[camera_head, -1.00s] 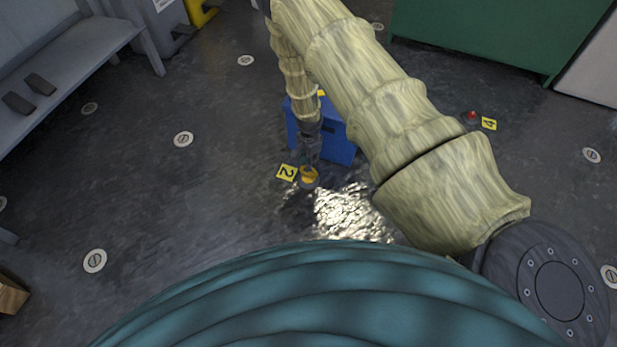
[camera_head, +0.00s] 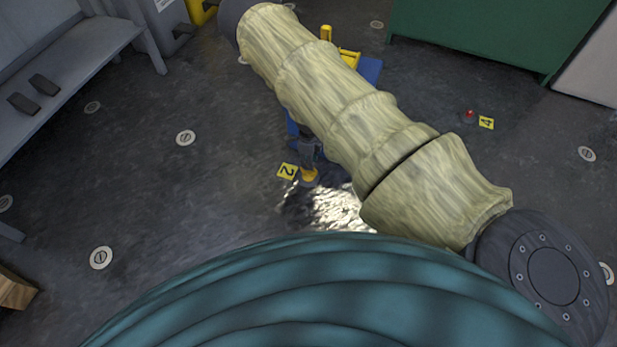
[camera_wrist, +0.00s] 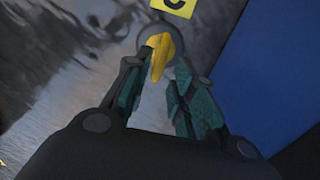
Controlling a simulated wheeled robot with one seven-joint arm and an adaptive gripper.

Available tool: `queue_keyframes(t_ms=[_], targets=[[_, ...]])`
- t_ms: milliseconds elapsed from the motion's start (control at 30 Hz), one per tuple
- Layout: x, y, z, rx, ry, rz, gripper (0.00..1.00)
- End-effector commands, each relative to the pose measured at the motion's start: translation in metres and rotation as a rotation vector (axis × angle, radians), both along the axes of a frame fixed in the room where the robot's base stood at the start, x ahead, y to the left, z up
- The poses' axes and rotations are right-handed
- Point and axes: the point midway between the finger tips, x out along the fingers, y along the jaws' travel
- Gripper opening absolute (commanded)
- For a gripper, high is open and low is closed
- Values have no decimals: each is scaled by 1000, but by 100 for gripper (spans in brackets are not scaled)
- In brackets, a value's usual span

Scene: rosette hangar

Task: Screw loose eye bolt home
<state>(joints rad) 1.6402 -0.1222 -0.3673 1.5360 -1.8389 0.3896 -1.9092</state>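The yellow eye bolt (camera_head: 308,175) stands at a round floor fitting beside the yellow tag marked 2 (camera_head: 287,171). In the wrist view the eye bolt (camera_wrist: 161,52) shows its eye tilted, nearly edge-on, over a dark round seat. My gripper (camera_wrist: 161,62) points down at it, with one teal-padded finger on each side of the eye. Narrow gaps seem to show between the fingers and the yellow eye, so the gripper looks open around it. In the head view my gripper (camera_head: 307,158) is small and partly hidden by my arm. The bolt's thread is hidden.
A blue box (camera_head: 369,70) with yellow parts stands just behind the bolt; its blue side (camera_wrist: 275,75) fills the wrist view's right. A red item (camera_head: 470,113) lies by tag 4 (camera_head: 486,123). A grey bench (camera_head: 75,50) is at left, a green cabinet (camera_head: 470,35) behind.

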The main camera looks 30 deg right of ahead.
Motion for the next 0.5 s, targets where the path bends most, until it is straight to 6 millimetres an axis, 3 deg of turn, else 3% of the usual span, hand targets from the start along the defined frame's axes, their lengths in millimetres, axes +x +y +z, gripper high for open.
queue_keyframes(t_ms=[500], targets=[[-1, 0, -15, 0, 1, 5, 25]])
